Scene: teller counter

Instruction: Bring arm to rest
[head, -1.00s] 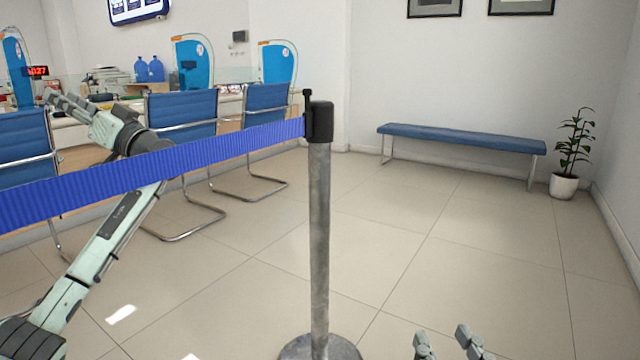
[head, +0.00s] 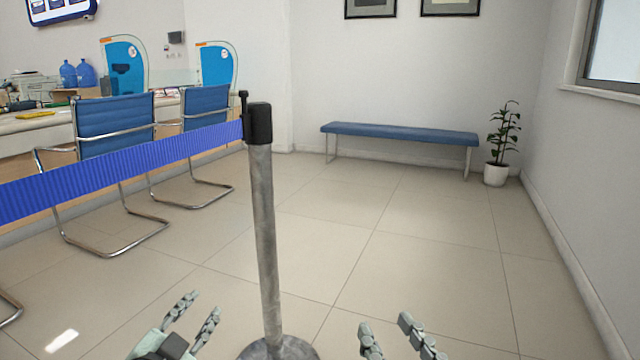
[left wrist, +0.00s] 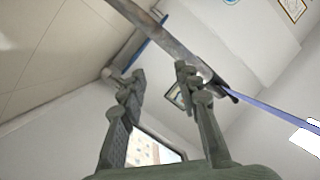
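My left gripper (head: 194,312) is low in the head view, left of the barrier post, with its two fingers apart and nothing between them. The left wrist view also shows its fingers (left wrist: 160,85) spread and empty, with the post and belt beyond them. My right gripper (head: 388,335) is at the bottom edge of the head view, right of the post. Its fingers are apart with only floor between them. The rest of the right arm is out of view.
A grey barrier post (head: 266,230) with a blue belt (head: 120,172) stands close in front, between the grippers. Blue chairs (head: 115,125) and a counter are at left. A blue bench (head: 400,134) and potted plant (head: 497,172) are at the far wall. Floor at right is clear.

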